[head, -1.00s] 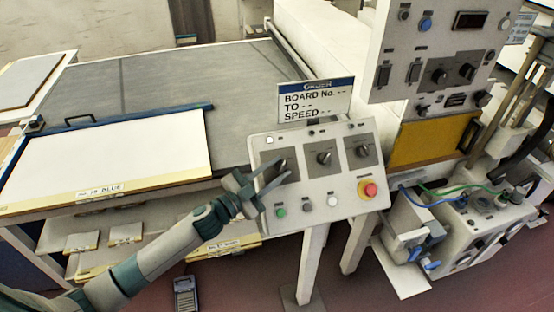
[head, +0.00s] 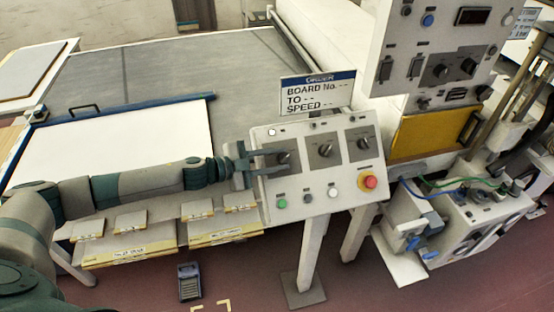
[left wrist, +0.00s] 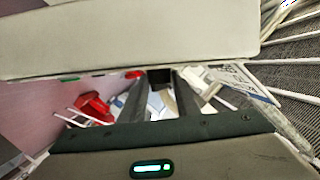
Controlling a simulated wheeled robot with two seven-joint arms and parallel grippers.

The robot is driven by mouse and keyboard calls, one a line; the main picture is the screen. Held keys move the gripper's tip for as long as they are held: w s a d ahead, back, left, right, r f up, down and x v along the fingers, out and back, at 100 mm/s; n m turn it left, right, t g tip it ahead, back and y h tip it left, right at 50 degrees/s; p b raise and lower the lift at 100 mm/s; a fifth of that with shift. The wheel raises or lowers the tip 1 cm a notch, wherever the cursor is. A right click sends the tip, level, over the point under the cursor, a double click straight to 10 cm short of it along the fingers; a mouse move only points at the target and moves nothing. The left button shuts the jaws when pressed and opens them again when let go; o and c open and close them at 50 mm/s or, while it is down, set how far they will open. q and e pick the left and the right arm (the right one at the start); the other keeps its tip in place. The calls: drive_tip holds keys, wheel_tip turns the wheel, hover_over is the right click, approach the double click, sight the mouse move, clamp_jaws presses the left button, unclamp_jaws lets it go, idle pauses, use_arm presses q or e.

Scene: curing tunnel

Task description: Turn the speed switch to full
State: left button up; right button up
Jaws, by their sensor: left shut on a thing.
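The sloping control panel (head: 300,205) stands in the middle of the head view, with three dark rotary knobs in its upper row. My left gripper (head: 270,157) reaches in from the left and is shut on the left knob (head: 284,157). In the left wrist view a dark block, which looks like the knob (left wrist: 160,77), sits between the two fingertips. The middle knob (head: 325,150) and the right knob (head: 363,143) are free. The labels are too small to read, and the gripper partly hides the left knob's plate. My right gripper is not in view.
A sign reading BOARD No., TO and SPEED (head: 317,93) stands just above the panel. A red stop button (head: 370,181) and several small buttons sit on its lower part. Another cabinet with knobs (head: 435,60) is at upper right. A white board (head: 120,150) lies on the left.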

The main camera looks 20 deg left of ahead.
use_arm(q)
drive_tip(key=shift+r+m+g, duration=0.1)
drive_tip(key=shift+m+g, duration=0.3)
drive_tip(key=shift+g, duration=0.1)
idle(0.3)
drive_tip(key=o, duration=1)
drive_tip(key=shift+o, duration=0.2)
drive_tip(key=shift+b+v, duration=0.5)
drive_tip(key=shift+v, duration=0.4)
drive_tip(key=b+v, duration=0.8)
drive_tip(key=v, duration=0.7)
drive_tip(key=shift+s+a, duration=0.15)
drive_tip(key=shift+a, duration=0.05)
